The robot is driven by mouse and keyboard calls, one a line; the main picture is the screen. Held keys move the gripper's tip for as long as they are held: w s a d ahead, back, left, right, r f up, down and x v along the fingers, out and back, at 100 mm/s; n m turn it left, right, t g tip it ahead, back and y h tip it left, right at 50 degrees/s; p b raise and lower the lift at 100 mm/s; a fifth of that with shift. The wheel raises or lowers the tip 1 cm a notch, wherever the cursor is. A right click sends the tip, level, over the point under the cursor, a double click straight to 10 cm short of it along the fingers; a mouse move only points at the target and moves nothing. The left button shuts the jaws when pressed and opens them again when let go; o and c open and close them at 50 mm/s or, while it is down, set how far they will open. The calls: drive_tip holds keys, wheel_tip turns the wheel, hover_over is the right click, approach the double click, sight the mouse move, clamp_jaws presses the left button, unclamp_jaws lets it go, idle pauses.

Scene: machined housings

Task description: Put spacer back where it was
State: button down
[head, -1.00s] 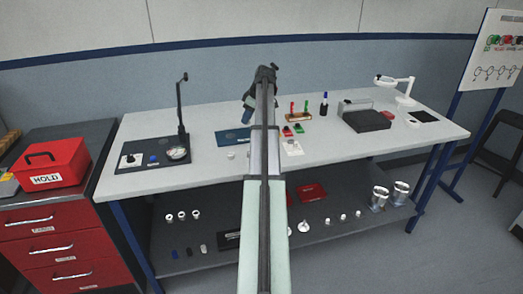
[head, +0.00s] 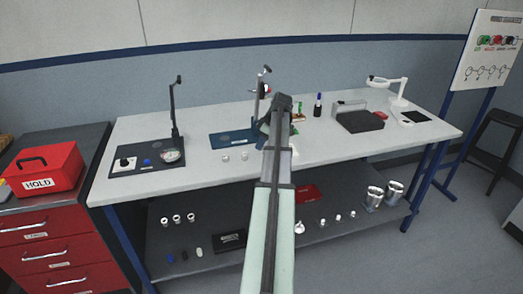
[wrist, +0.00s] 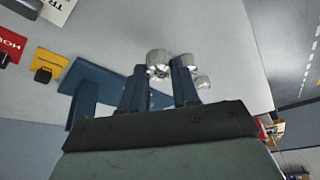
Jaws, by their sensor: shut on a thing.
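My gripper (wrist: 160,75) is shut, with its two blue fingers on either side of a small silvery cylinder, the spacer (wrist: 157,57), at the fingertips in the wrist view. A second small silvery part (wrist: 203,82) shows just right of the fingers there. In the head view my gripper (head: 264,132) is over the middle of the bench, mostly behind my arm, and the held spacer is hidden. Two small pale round parts (head: 225,157) (head: 244,155) stand on the bench in front of the blue plate (head: 222,140).
A gauge stand (head: 147,157) is on the left of the bench. A clamp stand rises behind my gripper. A dark block (head: 360,122) and a white lamp (head: 397,101) are on the right. A red HOLD box (head: 40,170) sits on the drawers. The lower shelf holds several rings and cups.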

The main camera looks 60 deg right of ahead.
drive_tip(key=shift+f, duration=1.8)
drive_tip(key=shift+f, duration=0.15)
drive_tip(key=c, duration=0.8)
unclamp_jaws()
drive_tip(key=v, duration=1.2)
